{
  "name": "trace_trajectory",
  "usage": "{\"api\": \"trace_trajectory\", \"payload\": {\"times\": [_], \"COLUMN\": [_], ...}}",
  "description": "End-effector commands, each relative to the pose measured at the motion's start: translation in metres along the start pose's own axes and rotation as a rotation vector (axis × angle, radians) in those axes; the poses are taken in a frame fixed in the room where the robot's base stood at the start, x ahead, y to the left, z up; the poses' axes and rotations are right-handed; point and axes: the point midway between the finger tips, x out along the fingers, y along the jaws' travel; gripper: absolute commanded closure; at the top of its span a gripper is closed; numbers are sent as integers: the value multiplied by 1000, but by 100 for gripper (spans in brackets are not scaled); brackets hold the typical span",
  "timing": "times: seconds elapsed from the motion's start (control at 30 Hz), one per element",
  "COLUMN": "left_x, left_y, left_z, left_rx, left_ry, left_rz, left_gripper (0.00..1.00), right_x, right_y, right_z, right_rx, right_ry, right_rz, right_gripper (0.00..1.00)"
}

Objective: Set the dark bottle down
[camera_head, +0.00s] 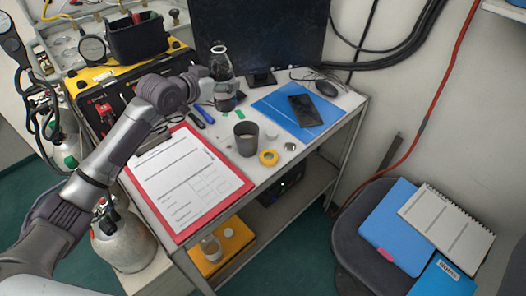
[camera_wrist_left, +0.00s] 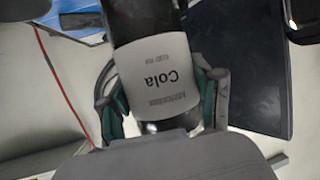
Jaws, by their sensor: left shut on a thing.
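The dark bottle (camera_head: 222,72) stands about upright in front of the monitor in the head view, at the back of the work table (camera_head: 282,170). In the left wrist view the bottle (camera_wrist_left: 155,75) fills the middle, its white "Cola" label upside down in the picture. My left gripper (camera_head: 222,88) is shut on the bottle, with one finger pad on each side of the label. I cannot tell whether the bottle's base touches the table. My right gripper is not in view.
Near the bottle are pens (camera_head: 199,115), a dark cup (camera_head: 246,138), yellow tape (camera_head: 268,157), a red clipboard (camera_head: 240,187) and a blue folder (camera_head: 275,105) with a phone (camera_head: 306,110). The monitor (camera_head: 270,35) is close behind. Small bare patches lie between them.

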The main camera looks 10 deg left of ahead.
Motion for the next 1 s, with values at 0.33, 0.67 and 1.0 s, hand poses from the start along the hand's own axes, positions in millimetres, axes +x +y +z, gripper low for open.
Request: {"api": "trace_trajectory", "payload": {"times": [0.33, 0.67, 1.0], "left_x": [10, 21, 34], "left_y": [-11, -11, -11], "left_z": [30, 54, 85], "left_rx": [-19, -17, -17], "left_ry": [-1, 3, 3], "left_rz": [-23, -22, -22], "left_gripper": [96, 96, 96], "right_x": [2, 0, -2], "right_y": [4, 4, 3], "right_z": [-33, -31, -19], "right_rx": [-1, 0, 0], "right_ry": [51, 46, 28], "right_rz": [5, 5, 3], "right_gripper": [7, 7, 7]}}
